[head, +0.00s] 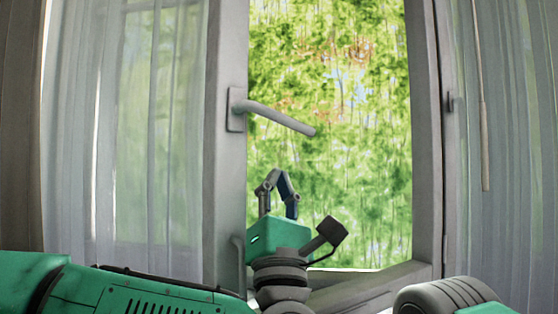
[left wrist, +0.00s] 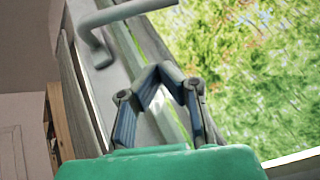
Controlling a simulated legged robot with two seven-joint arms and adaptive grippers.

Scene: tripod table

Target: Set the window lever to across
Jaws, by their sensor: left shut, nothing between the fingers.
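The window lever (head: 277,117) is a grey handle on a plate on the grey upright frame (head: 228,200), left of the bright outdoor view. It points right and slopes slightly down, so it is close to across. In the left wrist view the lever (left wrist: 125,12) shows at the top left, its bent neck running down to the frame. My left gripper (head: 277,176) is below the lever in the head view, pointing up and apart from it. Its fingers are shut and empty; the tips (left wrist: 160,70) meet in the left wrist view. My right gripper is out of view.
Sheer curtains hang at the left (head: 150,150) and right (head: 510,150). A second grey upright frame (head: 428,150) stands right of the outdoor view, with a sill (head: 370,287) at the bottom. Space around the lever's free end looks clear.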

